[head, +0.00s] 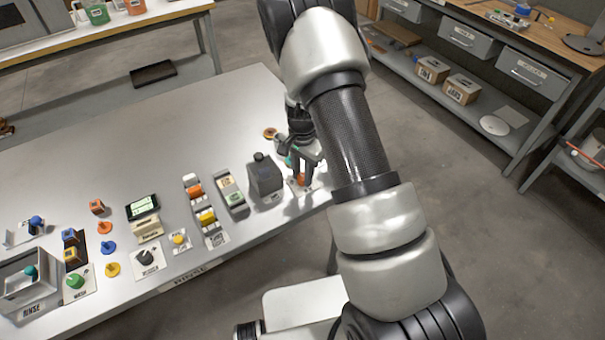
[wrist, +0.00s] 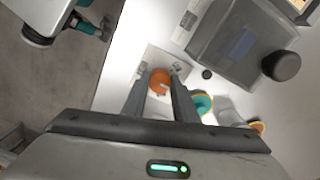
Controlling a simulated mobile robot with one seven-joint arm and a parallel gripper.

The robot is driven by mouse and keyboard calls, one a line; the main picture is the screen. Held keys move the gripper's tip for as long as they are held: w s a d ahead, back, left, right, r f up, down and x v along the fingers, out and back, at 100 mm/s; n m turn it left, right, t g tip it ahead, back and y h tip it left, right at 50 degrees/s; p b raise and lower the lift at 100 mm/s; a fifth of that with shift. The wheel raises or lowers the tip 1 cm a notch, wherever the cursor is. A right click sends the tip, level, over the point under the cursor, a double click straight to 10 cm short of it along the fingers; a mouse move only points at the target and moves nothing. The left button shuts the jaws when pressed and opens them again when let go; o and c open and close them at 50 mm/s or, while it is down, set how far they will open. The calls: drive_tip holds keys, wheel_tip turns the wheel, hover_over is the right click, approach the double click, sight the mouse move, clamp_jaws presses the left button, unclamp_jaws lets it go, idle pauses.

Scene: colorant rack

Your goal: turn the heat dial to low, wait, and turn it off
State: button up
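An orange dial (wrist: 159,77) stands on a small pale plate (wrist: 150,58) in the wrist view. The same orange dial (head: 301,181) shows in the head view near the table's right end, partly behind my fingers. I cannot read a label on its plate, so I cannot confirm that it is the heat dial or read its setting. My gripper (wrist: 159,82) points down at it with one finger on each side. In the head view my gripper (head: 303,174) is low over the plate. The fingers are apart, and I see no clear contact with the dial.
A dark grey box with a black knob (head: 264,176) stands just left of the dial. A teal and yellow piece (wrist: 202,102) lies close beside the right finger. Farther left are a switch rack (head: 205,215), a black dial (head: 144,258) and a green dial (head: 75,281). The table's back left is clear.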

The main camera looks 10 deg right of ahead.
sight(303, 177)
drive_tip(key=shift+c, duration=0.3)
drive_tip(key=shift+f+n+b, duration=0.1)
drive_tip(key=shift+n+b, duration=0.65)
drive_tip(key=shift+n, duration=0.25)
drive_tip(key=n+b, duration=0.1)
drive_tip(key=n, duration=0.2)
drive_tip(key=shift+n+b, duration=0.3)
drive_tip(key=shift+b, duration=0.05)
drive_tip(key=n+b, duration=0.2)
drive_tip(key=n, duration=0.4)
drive_tip(key=shift+n, duration=0.3)
drive_tip(key=o, duration=1.1)
drive_tip(key=shift+c, duration=0.2)
drive_tip(key=shift+r, duration=0.2)
wheel_tip(303, 177, up, 17)
drive_tip(key=p, duration=0.1)
drive_tip(key=shift+r, duration=0.15)
